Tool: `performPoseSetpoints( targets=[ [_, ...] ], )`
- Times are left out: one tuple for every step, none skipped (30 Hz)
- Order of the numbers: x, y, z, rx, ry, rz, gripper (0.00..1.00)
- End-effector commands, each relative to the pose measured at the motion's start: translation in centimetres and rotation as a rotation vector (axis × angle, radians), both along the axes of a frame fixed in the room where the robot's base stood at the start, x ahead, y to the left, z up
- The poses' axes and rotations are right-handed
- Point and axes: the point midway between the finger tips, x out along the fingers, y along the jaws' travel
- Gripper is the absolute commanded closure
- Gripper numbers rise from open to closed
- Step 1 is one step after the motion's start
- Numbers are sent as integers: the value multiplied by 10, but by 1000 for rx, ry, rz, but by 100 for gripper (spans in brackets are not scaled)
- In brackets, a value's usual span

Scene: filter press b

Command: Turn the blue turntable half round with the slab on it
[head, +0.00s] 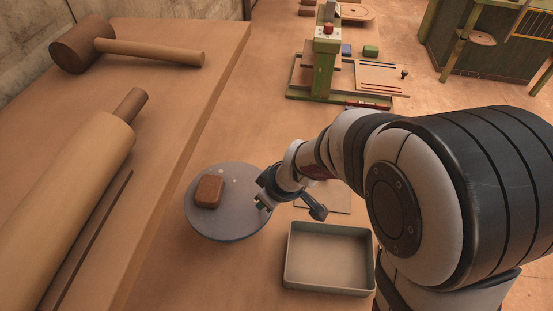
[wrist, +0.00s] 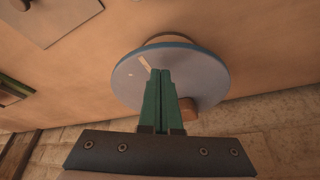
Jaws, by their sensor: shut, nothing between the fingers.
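The blue-grey round turntable (head: 232,226) sits on the work surface in the middle of the head view. It also shows in the wrist view (wrist: 195,68), with a blue rim. A brown slab (head: 209,191) lies on the left part of its top. In the wrist view the slab (wrist: 188,112) is partly hidden behind my fingers. My gripper (head: 262,205) is at the right edge of the turntable, apart from the slab. Its green fingers (wrist: 160,72) are together with nothing between them. I cannot tell whether the fingertips touch the disc.
An open grey tray (head: 330,288) stands right of the turntable. A raised wooden board on the left bears a rolling pin (head: 75,180) and a mallet (head: 150,50). A green press (head: 325,65) stands at the back. The surface between press and turntable is mostly clear.

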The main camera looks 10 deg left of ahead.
Motion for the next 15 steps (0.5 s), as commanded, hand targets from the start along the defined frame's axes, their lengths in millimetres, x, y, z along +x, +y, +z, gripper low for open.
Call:
performPoseSetpoints(
  targets=[
    [0, 0, 0, 0, 0, 0, 100],
    [0, 0, 0, 0, 0, 0, 100],
    [0, 0, 0, 0, 0, 0, 100],
    [0, 0, 0, 0, 0, 0, 100],
    [0, 0, 0, 0, 0, 0, 100],
    [0, 0, 2, 1, -1, 0, 100],
    [0, 0, 4, 2, -1, 1, 100],
    [0, 1, 7, 3, -1, 2, 100],
    [0, 1, 11, 3, -3, 2, 100],
    [0, 1, 15, 3, -2, 1, 100],
    [0, 1, 19, 3, -3, 1, 100],
    [1, 0, 23, 2, -3, 1, 100],
    [1, 0, 27, 1, -3, 0, 100],
    [1, 0, 30, 1, -4, 1, 100],
    [0, 1, 34, 2, -2, 1, 100]
  ],
)
